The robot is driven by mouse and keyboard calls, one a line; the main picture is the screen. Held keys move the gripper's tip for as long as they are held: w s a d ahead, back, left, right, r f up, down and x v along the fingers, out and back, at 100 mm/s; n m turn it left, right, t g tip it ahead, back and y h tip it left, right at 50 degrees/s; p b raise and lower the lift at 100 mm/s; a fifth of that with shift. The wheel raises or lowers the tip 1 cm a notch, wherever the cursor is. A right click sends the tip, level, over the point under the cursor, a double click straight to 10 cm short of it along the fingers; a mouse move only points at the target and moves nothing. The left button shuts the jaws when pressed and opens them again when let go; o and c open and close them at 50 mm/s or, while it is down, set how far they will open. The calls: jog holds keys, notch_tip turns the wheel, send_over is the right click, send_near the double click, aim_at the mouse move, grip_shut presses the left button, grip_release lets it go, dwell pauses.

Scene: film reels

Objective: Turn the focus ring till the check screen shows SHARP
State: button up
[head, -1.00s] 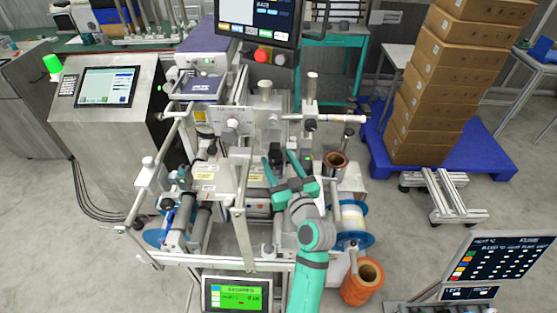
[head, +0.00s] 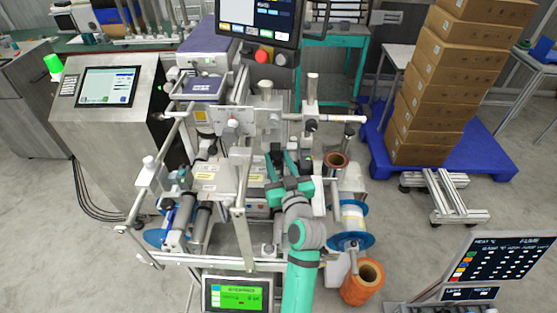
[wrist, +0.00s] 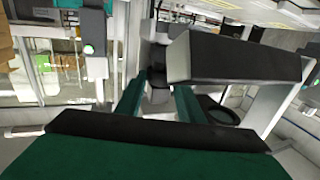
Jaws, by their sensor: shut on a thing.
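My gripper (head: 279,154) reaches into the middle of the machine with its two green fingers pointing away from me. In the wrist view the fingers (wrist: 158,85) close on a small dark round part (wrist: 158,94), which looks like the focus ring. The fingers and the machine's parts hide most of it in the head view. A small green-lit screen (head: 238,294) at the machine's bottom front seems to read STOPPED; its smaller text is too small to read. I see no readable SHARP on any screen.
A large monitor (head: 258,18) and a red button (head: 262,57) are above the machine. Metal posts and a cross bar (head: 340,119) surround my gripper. A blue-rimmed reel (head: 350,239) and an orange roll (head: 363,282) are at right. Stacked boxes (head: 432,100) stand behind, right.

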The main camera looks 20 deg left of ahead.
jog(key=shift+m+h, duration=0.3)
jog(key=shift+h, duration=0.1)
jog(key=o, duration=1.1)
jog(key=shift+c, duration=0.2)
